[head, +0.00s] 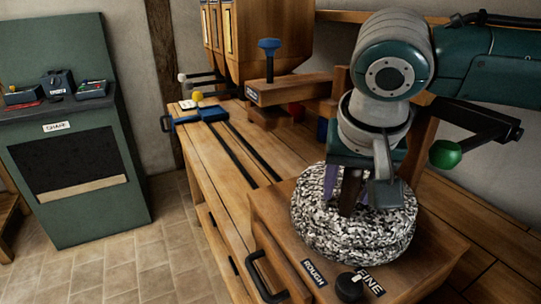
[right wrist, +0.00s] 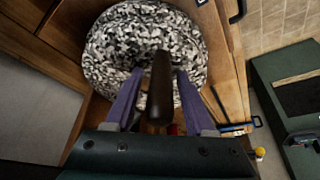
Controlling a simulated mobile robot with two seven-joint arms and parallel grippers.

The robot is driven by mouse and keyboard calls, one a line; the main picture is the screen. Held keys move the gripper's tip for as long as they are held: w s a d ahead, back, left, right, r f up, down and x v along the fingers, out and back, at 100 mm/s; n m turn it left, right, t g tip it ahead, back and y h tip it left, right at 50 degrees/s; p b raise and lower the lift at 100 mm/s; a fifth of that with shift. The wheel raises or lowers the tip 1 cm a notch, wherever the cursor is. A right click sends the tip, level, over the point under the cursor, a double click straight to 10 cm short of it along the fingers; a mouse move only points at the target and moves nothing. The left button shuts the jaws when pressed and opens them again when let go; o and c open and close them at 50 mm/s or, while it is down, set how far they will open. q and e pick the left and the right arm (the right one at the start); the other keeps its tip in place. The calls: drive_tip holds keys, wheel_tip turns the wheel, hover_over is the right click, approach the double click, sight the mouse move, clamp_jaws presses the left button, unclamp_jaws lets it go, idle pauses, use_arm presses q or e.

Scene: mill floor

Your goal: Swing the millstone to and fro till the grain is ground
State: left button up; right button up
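The millstone (head: 352,232) is a round, black-and-white speckled stone on a wooden block on the bench, and it also shows in the right wrist view (right wrist: 105,62). A dark upright handle (head: 349,196) stands on it. My right gripper (head: 347,188) is over the stone with its purple fingers on either side of the handle. In the right wrist view the handle (right wrist: 160,95) lies between the fingertips (right wrist: 160,74), with a visible gap on each side. My left gripper is not in view. No grain shows clearly on the stone.
A black dial (head: 350,287) sits between ROUGH and FINE labels on the block's front. A wooden hopper (head: 265,40) and a blue-knobbed lever (head: 269,58) stand behind. A green lever knob (head: 445,153) is close right of my arm. A green cabinet (head: 75,150) stands left across open tiled floor.

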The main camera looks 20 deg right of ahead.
clamp_jaws()
idle(1.2)
